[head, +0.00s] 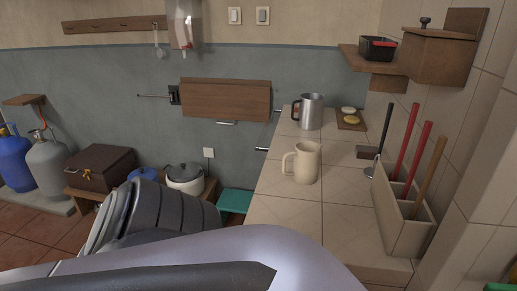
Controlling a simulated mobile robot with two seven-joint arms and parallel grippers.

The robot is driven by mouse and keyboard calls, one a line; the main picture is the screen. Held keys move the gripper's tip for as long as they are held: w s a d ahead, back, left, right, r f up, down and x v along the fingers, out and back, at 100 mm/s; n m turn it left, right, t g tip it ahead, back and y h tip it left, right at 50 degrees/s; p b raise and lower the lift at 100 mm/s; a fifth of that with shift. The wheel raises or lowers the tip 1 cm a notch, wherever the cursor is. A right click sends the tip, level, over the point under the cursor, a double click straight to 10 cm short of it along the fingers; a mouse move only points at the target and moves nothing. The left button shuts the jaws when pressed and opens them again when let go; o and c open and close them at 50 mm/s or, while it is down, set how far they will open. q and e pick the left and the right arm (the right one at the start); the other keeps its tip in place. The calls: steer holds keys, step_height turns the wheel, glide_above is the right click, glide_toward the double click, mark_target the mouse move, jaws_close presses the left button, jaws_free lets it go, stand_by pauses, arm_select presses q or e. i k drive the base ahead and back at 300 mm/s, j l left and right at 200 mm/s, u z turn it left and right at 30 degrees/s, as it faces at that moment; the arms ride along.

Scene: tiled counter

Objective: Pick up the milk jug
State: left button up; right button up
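A steel jug (312,112) with a dark handle on its left side stands upright toward the far end of the tiled counter (285,215). I take it to be the milk jug. A cream mug (307,164) stands nearer on the same counter, its handle also to the left. Parts of my own arm fill the lower left and bottom of the head view, apart from both vessels. Neither gripper shows, so I see nothing of their fingers.
A small board (351,124) with two small round items lies right of the jug. A beige holder (403,222) with several long-handled tools stands along the right wall. A wooden shelf (357,57) overhangs the back right. The counter's near part is clear.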

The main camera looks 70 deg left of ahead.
mark_target(306, 153)
steer(key=u, duration=1.9)
steer(key=z, duration=2.4)
steer(key=u, duration=2.35)
